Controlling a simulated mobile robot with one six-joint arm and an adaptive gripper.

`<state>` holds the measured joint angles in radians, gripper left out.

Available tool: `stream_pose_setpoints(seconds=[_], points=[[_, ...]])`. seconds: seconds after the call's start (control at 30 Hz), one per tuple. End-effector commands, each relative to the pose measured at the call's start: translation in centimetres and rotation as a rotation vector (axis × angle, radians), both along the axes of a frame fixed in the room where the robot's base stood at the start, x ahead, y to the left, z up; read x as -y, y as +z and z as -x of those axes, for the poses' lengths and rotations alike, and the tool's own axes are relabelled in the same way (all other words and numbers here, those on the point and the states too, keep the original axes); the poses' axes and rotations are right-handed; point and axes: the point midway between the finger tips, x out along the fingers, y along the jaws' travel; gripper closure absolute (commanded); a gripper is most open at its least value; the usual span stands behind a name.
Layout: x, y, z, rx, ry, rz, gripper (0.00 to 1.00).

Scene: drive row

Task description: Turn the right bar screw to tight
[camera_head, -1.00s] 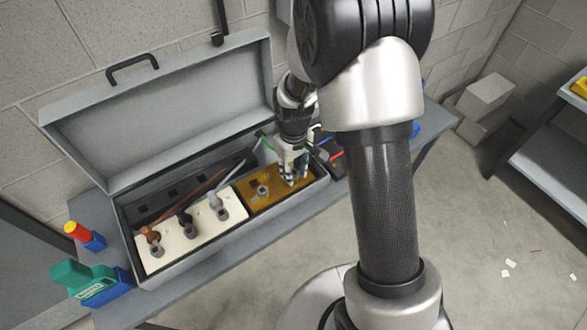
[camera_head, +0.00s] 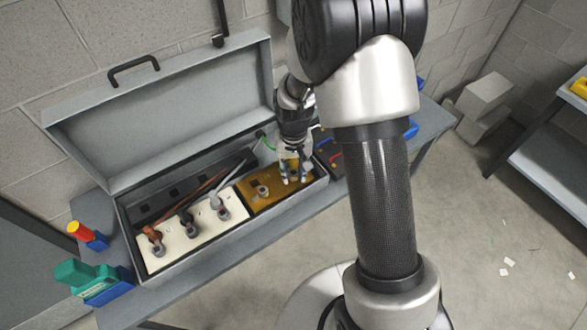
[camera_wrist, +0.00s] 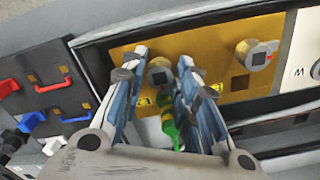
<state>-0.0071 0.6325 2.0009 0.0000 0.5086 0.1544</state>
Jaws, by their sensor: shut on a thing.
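The brass bar (camera_head: 262,203) lies in the right part of the open grey box and carries two round grey screws. My gripper (camera_head: 295,180) is over its right end, fingers pointing down. In the wrist view the right bar screw (camera_wrist: 159,73) sits between the fingertips of my gripper (camera_wrist: 161,65), which is shut on it. The fingers partly hide its sides, so I cannot read its setting. The other bar screw (camera_head: 263,190) is free; it also shows in the wrist view (camera_wrist: 256,55).
The box lid (camera_head: 170,110) stands open behind. A cream block (camera_head: 200,238) with several terminals and cables lies left of the bar. A teal and blue item (camera_head: 95,280) and a red-yellow item (camera_head: 85,235) stand on the bench's left.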

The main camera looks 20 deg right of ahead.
Motion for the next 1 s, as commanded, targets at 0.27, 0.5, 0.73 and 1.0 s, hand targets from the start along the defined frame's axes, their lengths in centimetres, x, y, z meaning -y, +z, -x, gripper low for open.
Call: stream_pose_setpoints(seconds=[0.27,0.5,0.73,1.0], points=[[0.00,0.01,-0.03,0.001,-0.008,0.000,0.96],[0.00,0.01,-0.03,0.001,-0.007,0.000,0.65],[0.00,0.01,-0.02,0.001,-0.007,0.000,0.55],[0.00,0.25,-0.04,0.001,-0.006,0.000,0.55]])
